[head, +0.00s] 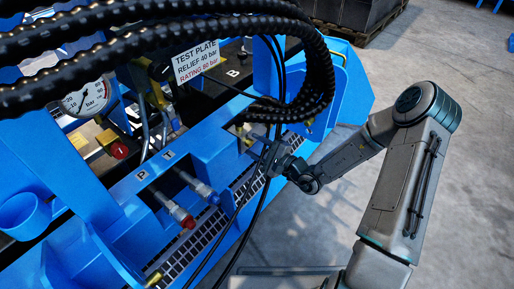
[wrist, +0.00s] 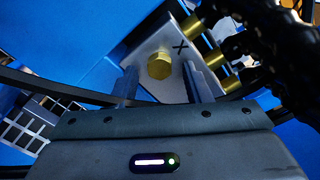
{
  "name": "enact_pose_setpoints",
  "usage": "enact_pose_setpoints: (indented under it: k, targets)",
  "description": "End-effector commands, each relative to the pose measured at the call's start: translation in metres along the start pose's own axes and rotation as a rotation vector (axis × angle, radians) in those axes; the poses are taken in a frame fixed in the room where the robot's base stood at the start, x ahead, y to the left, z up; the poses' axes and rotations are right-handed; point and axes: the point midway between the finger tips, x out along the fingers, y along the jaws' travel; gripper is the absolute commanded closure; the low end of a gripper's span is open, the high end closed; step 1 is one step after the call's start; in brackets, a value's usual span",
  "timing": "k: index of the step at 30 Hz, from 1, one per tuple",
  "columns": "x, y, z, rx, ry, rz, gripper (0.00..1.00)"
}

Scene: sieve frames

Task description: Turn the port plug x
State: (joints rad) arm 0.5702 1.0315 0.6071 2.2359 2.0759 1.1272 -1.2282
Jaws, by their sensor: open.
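The port plug x (wrist: 159,66) is a round brass plug on the face of a grey metal block (wrist: 150,45) marked with a black X in the wrist view. My gripper (wrist: 159,76) is open, with one finger on each side of the plug as seen from the wrist. A gap shows between each finger and the plug, and I cannot tell how far the fingertips are from the block. In the head view my gripper (head: 276,158) is at the right part of the blue bench, below the hose bundle. There the plug cannot be made out behind the hoses and gripper.
Thick black hoses (head: 318,80) hang close above my gripper, and thin black cables cross near it. Brass fittings (wrist: 202,47) sit right of the plug. Ports P and T with red and blue ends (head: 188,221) stand to the left. A grating (head: 215,225) runs along the front.

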Motion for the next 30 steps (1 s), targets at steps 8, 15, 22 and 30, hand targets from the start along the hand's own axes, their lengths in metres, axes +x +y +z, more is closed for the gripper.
enact_pose_setpoints:
  k: [8,15,22,30]
  targets:
    - [0.0000,0.0000,0.0004,0.000,-0.001,0.000,0.89]
    - [-0.0002,-0.0001,0.0007,0.005,-0.001,0.000,1.00]
    - [-0.0001,-0.0017,0.0027,0.065,-0.002,0.001,1.00]
    - [-0.0003,-0.0029,0.0045,0.256,-0.001,0.002,1.00]
